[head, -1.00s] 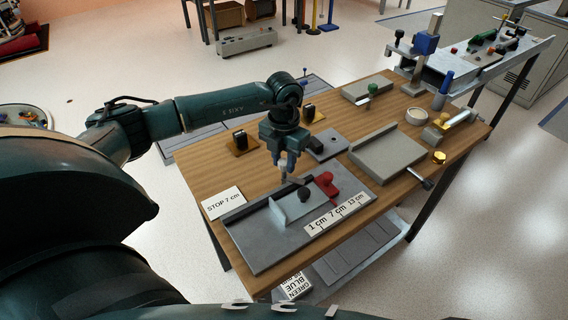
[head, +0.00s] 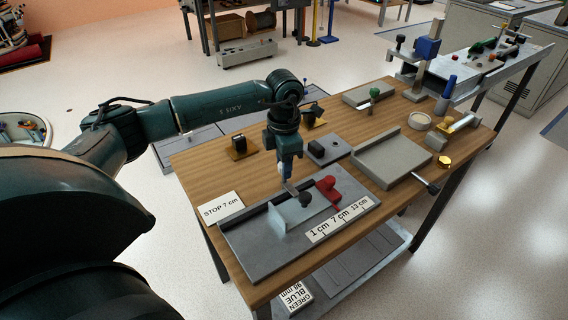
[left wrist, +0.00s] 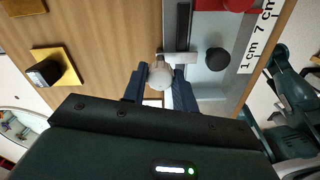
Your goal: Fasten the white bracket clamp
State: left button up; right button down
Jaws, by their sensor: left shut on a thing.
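The white bracket (head: 289,215) stands on the grey fixture plate (head: 262,258), in front of its raised back rail. A black knob (head: 305,199) sits on the bracket; it also shows in the left wrist view (left wrist: 216,59). A short metal lever (left wrist: 178,57) lies across the rail beside the bracket. My left gripper (head: 285,176) points down over the rail. In the left wrist view its fingers are shut on the lever's pale round knob (left wrist: 160,76). The fingers hide part of the knob.
A red block (head: 328,188) sits on the plate right of the bracket, behind the 1, 7 and 13 cm scale (head: 342,219). A "STOP 7 cm" card (head: 221,208) lies left. A grey tray (head: 391,160) is at the right. The wood between card and back-left holder is clear.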

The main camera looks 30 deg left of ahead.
dwell(0.4)
pick_arm(q)
jog(key=o, duration=1)
jog(key=shift+r, duration=0.1)
notch_tip(320, 180, up, 13)
jog(key=shift+r+b, duration=0.1)
jog(key=shift+b, duration=0.3)
jog(key=shift+s, duration=0.1)
